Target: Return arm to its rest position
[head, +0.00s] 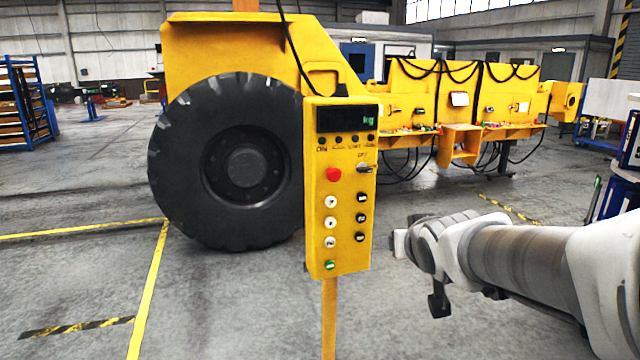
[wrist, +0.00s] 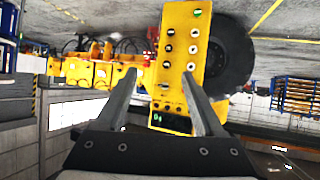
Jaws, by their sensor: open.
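My gripper (wrist: 160,74) shows in the wrist view with its two grey fingers spread apart and nothing between them. Beyond the fingers, in the upside-down wrist view, is the yellow control box (wrist: 181,50) with its buttons. In the head view my arm reaches in from the right edge, and its far end is to the right of the control box (head: 338,190), apart from it in the picture. The box stands upright on a yellow post, with a red button, a key switch, white, black and green buttons and a dark display.
A large black tyre (head: 240,165) on a yellow machine (head: 240,50) stands behind the control box. Yellow machine parts with cables (head: 455,100) stand at the back right. A blue rack (head: 25,100) is at the far left. The grey floor at front left is clear, with yellow lines.

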